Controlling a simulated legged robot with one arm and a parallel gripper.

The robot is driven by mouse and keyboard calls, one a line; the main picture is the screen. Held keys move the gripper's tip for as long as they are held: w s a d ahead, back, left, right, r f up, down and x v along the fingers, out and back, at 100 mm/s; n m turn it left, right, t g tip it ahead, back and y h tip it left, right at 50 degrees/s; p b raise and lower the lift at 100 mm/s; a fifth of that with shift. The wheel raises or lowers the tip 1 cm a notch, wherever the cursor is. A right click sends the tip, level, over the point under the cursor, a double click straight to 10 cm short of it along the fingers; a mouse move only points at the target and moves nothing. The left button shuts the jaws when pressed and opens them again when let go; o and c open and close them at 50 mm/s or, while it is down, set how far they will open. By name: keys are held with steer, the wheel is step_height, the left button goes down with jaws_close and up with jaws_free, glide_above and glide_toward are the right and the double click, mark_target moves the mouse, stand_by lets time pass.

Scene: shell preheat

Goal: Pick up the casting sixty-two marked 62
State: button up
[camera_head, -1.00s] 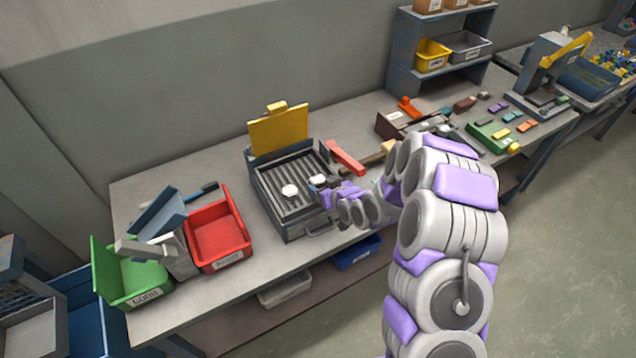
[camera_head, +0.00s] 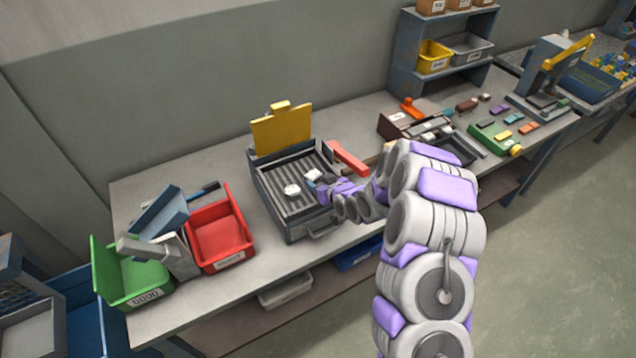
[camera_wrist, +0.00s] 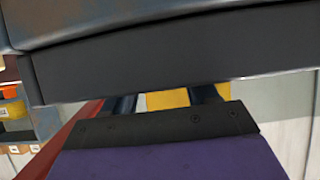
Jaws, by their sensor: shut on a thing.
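Two pale castings show at the grill-like tray of the heater (camera_head: 276,208) in the head view. One casting (camera_head: 292,190) rests on the dark slats, clear of my gripper. The other casting (camera_head: 313,175) is at the tips of my gripper (camera_head: 318,180), which is shut on it. I cannot tell whether it is lifted off the slats. The number on neither casting is readable, so I cannot tell which is 62. In the wrist view my fingers (camera_wrist: 163,100) are partly hidden by a large dark block very close to the camera, and no casting shows.
The heater's yellow lid (camera_head: 281,130) stands open behind the slats, with a red handle (camera_head: 347,158) on its right. A red bin (camera_head: 220,240) and a green bin (camera_head: 150,284) stand to the left. Trays and small coloured parts lie at the right.

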mark_target(322, 174)
steer(key=shift+d, duration=0.55)
steer(key=shift+c, duration=1.3)
steer(key=shift+d, duration=0.2)
steer(key=shift+a+r, duration=0.5)
steer(key=shift+r, duration=0.2)
step_height(322, 174, up, 2)
steer(key=shift+r+p, duration=0.25)
steer(key=shift+p, duration=0.1)
steer(key=s+d+r+p, duration=0.1)
steer(key=s+p, duration=0.3)
steer(key=s, duration=0.9)
steer(key=shift+s+d+r+p, duration=0.15)
steer(key=shift+s+d+p, duration=0.05)
steer(key=shift+s+p, duration=0.1)
steer(key=shift+p, duration=0.5)
steer(key=shift+s+r+p, duration=0.1)
steer(key=shift+p, duration=0.55)
